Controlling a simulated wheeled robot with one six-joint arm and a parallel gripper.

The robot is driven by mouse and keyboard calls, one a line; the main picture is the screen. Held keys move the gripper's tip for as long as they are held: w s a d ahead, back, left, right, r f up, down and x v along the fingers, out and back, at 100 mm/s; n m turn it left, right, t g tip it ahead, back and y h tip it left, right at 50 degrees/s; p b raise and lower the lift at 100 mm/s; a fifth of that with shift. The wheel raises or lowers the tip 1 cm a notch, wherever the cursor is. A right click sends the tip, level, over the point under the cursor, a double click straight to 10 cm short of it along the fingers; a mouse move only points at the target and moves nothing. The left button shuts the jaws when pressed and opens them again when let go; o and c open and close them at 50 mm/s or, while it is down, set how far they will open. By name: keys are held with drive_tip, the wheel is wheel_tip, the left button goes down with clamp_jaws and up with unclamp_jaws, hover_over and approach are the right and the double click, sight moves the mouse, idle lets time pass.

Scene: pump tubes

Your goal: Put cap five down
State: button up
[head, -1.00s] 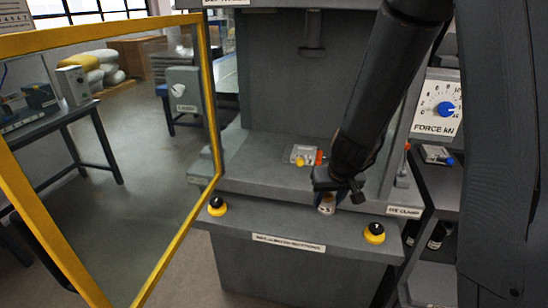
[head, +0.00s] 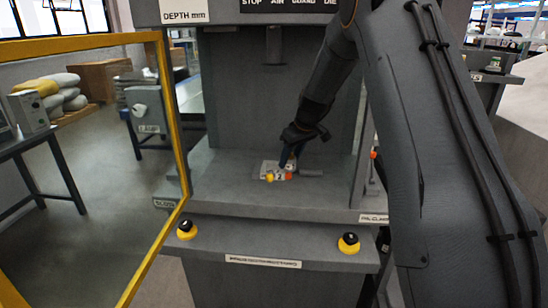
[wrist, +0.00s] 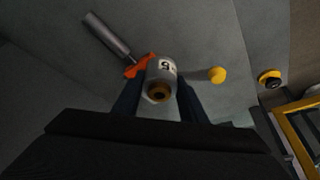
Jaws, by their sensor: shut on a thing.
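Cap five (wrist: 161,72), a pale cylinder marked "5" with a brown-ringed dark hole in its near end, is between the two dark fingers of my gripper (wrist: 160,95) in the wrist view. My gripper (head: 291,157) is shut on it. In the head view my gripper points down at the small pale fixture (head: 265,170) on the grey press bed (head: 225,180). An orange clamp part (wrist: 139,66) is close beside the cap, and a yellow knob (wrist: 217,75) is to its right. The cap's underside and any contact with the fixture are hidden.
A yellow-framed guard door (head: 167,110) stands open on the left. Two yellow-and-black buttons, left (head: 187,229) and right (head: 348,242), sit on the front ledge. A metal rod (wrist: 107,36) lies beyond the orange part. The bed left of the fixture is clear.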

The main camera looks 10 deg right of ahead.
drive_tip(key=w+a, duration=0.1)
drive_tip(key=w, duration=0.1)
drive_tip(key=w+a+p, duration=0.1)
drive_tip(key=w, duration=0.2)
drive_tip(key=w+a+p, duration=0.1)
drive_tip(key=w+a, duration=0.1)
drive_tip(key=w, duration=0.1)
drive_tip(key=shift+a, duration=0.1)
drive_tip(key=shift+f+p, duration=0.9)
drive_tip(key=shift+f, duration=0.55)
drive_tip(key=shift+w+f, duration=0.1)
drive_tip(key=shift+f, duration=0.2)
drive_tip(key=shift+f, duration=0.3)
drive_tip(key=o, duration=1.2)
drive_tip(key=shift+f, duration=0.1)
